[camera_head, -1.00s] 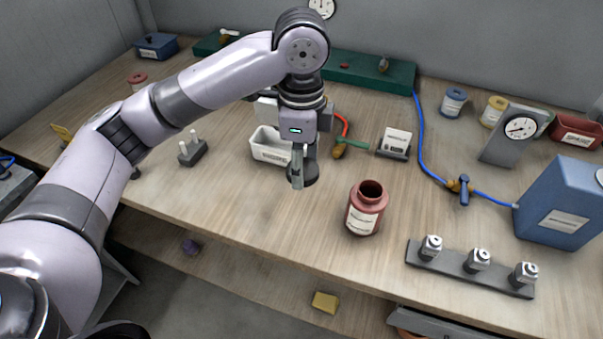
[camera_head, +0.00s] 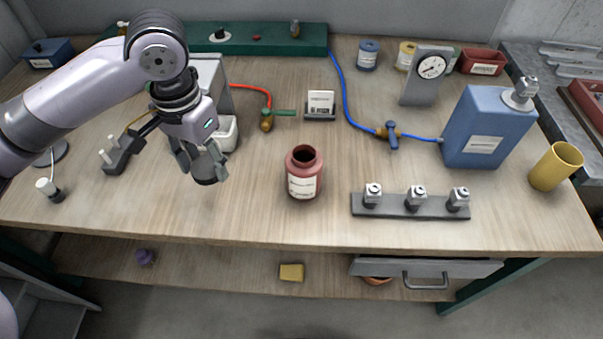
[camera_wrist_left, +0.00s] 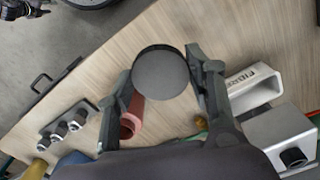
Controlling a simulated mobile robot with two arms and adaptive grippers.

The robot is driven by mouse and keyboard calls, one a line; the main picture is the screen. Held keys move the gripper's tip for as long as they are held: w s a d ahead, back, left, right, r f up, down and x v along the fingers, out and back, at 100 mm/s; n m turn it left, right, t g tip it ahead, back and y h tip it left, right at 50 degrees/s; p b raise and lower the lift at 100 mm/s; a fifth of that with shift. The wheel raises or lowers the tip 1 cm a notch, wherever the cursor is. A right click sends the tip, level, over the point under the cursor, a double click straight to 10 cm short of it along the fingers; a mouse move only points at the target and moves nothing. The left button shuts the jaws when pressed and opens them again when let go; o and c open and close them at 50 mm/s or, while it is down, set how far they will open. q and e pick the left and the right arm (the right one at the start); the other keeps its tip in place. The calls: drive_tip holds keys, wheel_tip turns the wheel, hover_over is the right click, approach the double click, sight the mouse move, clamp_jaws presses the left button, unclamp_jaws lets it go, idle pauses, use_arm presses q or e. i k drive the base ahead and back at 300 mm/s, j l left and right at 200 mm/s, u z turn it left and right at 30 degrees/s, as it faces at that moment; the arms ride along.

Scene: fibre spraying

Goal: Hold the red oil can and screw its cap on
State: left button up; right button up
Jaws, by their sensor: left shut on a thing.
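The red oil can (camera_head: 303,186) stands upright on the workbench with its round mouth open at the top. It also shows in the left wrist view (camera_wrist_left: 133,118), partly behind a finger. My left gripper (camera_head: 203,162) is shut on a dark round cap (camera_head: 206,179) and holds it above the bench, to the left of the can and apart from it. In the left wrist view the cap's flat grey face (camera_wrist_left: 160,74) sits between the two fingers. My right gripper is not in view.
A white bin (camera_head: 229,134) and a grey box stand behind my left gripper. A dark block with pegs (camera_head: 122,157) lies left. A rack with several fittings (camera_head: 411,207) lies right of the can. The bench between cap and can is clear.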

sight(303, 163)
drive_tip(key=i+j, duration=0.1)
drive_tip(key=j, duration=0.75)
drive_tip(key=i+j, duration=0.15)
drive_tip(key=j, duration=0.25)
drive_tip(key=i+j, duration=0.1)
drive_tip(key=j, duration=0.35)
drive_tip(key=z, duration=1.25)
